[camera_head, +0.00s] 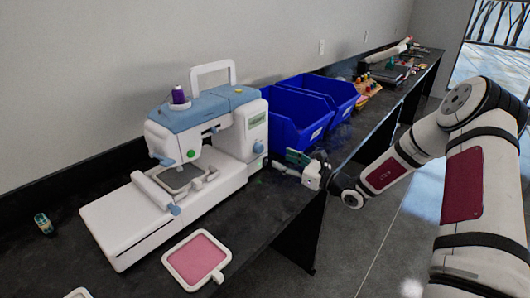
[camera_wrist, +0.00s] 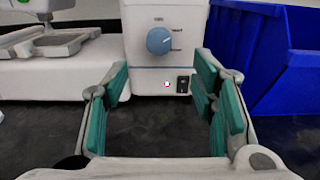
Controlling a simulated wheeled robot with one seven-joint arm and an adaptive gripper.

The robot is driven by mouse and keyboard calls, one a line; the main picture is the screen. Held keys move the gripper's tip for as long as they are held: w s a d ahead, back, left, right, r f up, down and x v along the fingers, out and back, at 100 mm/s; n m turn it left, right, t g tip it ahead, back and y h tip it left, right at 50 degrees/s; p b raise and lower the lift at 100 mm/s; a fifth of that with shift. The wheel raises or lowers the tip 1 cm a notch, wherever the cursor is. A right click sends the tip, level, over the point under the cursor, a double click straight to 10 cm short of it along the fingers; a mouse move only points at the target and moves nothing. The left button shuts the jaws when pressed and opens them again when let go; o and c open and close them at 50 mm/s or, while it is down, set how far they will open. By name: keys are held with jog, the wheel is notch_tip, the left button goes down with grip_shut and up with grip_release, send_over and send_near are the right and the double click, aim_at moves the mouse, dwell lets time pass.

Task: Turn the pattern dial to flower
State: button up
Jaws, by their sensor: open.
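The white and blue embroidery machine (camera_head: 235,135) stands on the dark bench. Its pattern dial, a round blue-grey knob (camera_wrist: 159,41), is on the machine's end face in the wrist view, with small marks beside it too small to read. In the head view the dial shows as a small spot on the right end (camera_head: 258,147). My gripper (camera_wrist: 162,100) is open and empty, its teal-padded fingers spread to either side below the dial, apart from it. In the head view my gripper (camera_head: 297,160) is at the machine's right end, in front of the blue bins.
Two blue bins (camera_head: 297,125) stand right of the machine; one is close to my right finger in the wrist view (camera_wrist: 285,75). A small lit button (camera_wrist: 167,84) and a black switch (camera_wrist: 183,85) sit below the dial. A pink-filled hoop (camera_head: 196,259) lies in front.

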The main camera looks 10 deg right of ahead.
aim_at(261, 150)
jog(key=x, duration=0.9)
jog(key=shift+a+b, duration=0.1)
jog(key=shift+b, duration=0.2)
jog(key=c, duration=1.1)
